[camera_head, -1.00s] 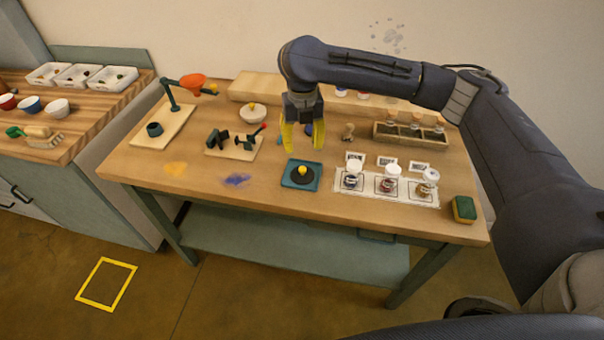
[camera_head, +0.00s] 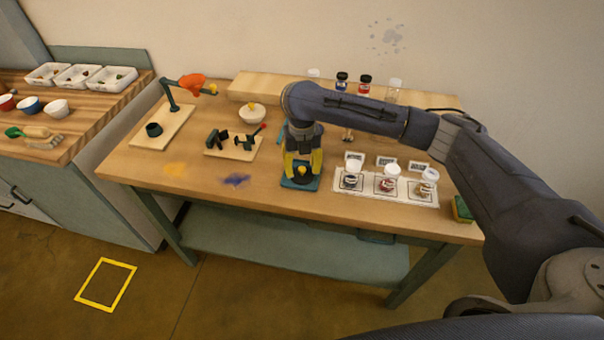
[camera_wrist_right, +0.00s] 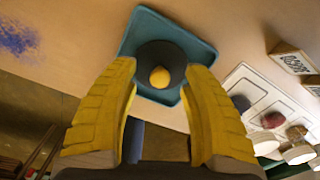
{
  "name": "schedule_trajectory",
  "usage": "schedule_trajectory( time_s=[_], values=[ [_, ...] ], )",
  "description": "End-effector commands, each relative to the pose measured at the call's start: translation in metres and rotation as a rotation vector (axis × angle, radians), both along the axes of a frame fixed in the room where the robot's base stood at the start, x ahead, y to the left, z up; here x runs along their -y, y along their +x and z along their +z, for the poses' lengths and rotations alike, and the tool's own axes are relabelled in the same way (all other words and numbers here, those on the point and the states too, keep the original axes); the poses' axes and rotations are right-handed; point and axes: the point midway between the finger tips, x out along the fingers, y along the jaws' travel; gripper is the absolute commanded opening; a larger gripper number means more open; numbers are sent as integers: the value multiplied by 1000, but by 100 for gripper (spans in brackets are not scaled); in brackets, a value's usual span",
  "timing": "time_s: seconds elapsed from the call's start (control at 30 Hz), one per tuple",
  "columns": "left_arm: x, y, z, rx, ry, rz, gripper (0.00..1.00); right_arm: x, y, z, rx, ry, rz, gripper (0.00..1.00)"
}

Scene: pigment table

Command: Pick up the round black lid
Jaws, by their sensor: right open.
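The round black lid (camera_wrist_right: 178,58) has a yellow knob and lies on a small teal tray (camera_wrist_right: 134,35). In the head view the lid (camera_head: 302,179) is partly covered by my right gripper, and the tray's front edge (camera_head: 299,185) shows. My right gripper (camera_head: 303,168) is low over the tray, pointing down. In the right wrist view my right gripper (camera_wrist_right: 160,75) is open, with its yellow fingers on either side of the knob. I cannot tell whether the fingertips touch the lid. My left gripper is not in view.
Several white-capped jars (camera_head: 389,181) stand on a white mat to the right of the tray, with small label cards behind. A wooden stand with dark clamps (camera_head: 235,146) is to the left. A sponge (camera_head: 463,209) lies at the right edge.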

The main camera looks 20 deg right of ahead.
Motion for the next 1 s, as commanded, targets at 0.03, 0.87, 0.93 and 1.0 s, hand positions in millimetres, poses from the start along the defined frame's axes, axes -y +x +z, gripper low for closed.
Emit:
schedule_trajectory(
  time_s=[0.03, 0.87, 0.93, 1.0],
  values=[
    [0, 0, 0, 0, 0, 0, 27, 0, 0, -5, -2, 0, -1, 47],
    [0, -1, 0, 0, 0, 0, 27, 0, 0, -13, 0, 0, -1, 3],
    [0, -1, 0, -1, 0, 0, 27, 0, 0, -13, 0, 0, -1, 0],
    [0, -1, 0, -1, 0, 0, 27, 0, 0, -13, 0, 0, -1, 0]
  ],
)
